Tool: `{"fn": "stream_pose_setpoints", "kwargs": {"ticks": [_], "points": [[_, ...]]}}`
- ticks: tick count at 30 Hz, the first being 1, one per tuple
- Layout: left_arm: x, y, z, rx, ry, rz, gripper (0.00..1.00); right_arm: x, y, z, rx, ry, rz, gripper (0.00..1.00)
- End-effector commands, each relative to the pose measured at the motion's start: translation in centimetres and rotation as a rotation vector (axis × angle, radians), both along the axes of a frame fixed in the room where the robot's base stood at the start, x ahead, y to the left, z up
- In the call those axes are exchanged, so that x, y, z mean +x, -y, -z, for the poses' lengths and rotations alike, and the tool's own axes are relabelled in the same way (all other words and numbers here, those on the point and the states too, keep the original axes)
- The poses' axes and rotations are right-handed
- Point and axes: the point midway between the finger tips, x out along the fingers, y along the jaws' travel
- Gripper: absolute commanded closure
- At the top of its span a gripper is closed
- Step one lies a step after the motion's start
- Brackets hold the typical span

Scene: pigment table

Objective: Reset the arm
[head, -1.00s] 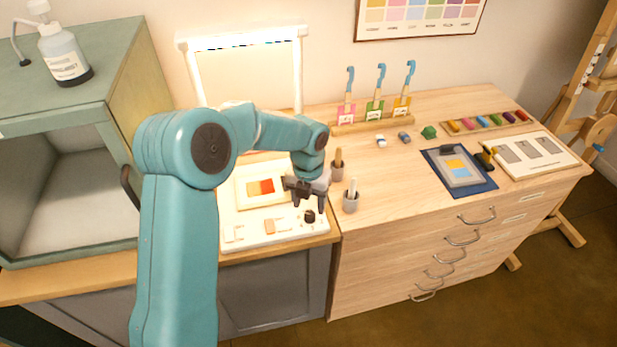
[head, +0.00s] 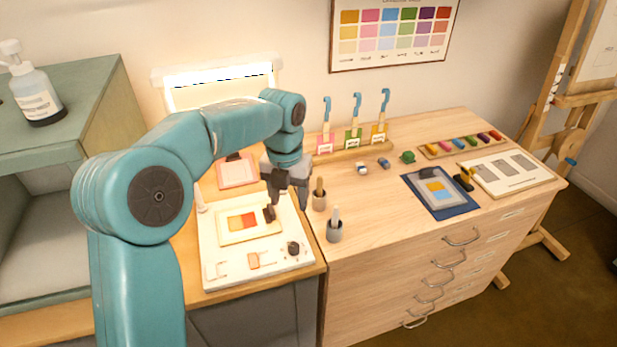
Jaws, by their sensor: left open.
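My left gripper (head: 288,205) hangs with its dark fingers pointing down, open, above the right side of a white board (head: 218,268). The board carries a card (head: 224,236) with red, orange and yellow patches, a dark knob (head: 293,248) and a small tan block (head: 253,261). A small dark piece (head: 268,213) shows beside the left finger at the card's right edge; I cannot tell whether they touch. My left arm covers part of the table behind it. My right gripper is not in view.
A rack (head: 350,155) of blue-hooked tools is behind. A blue mat (head: 462,210) lies further right. A green cabinet (head: 75,95) stands at left.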

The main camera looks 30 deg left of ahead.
Motion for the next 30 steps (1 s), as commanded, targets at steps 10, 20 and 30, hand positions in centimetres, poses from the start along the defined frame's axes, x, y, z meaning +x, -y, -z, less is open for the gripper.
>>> {"fn": "stream_pose_setpoints", "kwargs": {"ticks": [10,20,30], "points": [[0.3,1.7,3.7,-0.033,-0.011,-0.153,0.43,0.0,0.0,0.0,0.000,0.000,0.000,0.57],[-3.6,11.4,21.1,-0.208,-0.162,-1.204,0.43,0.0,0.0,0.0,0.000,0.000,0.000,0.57],[-15.7,18.5,31.4,-0.181,-0.456,-2.440,0.43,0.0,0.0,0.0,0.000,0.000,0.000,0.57]]}}
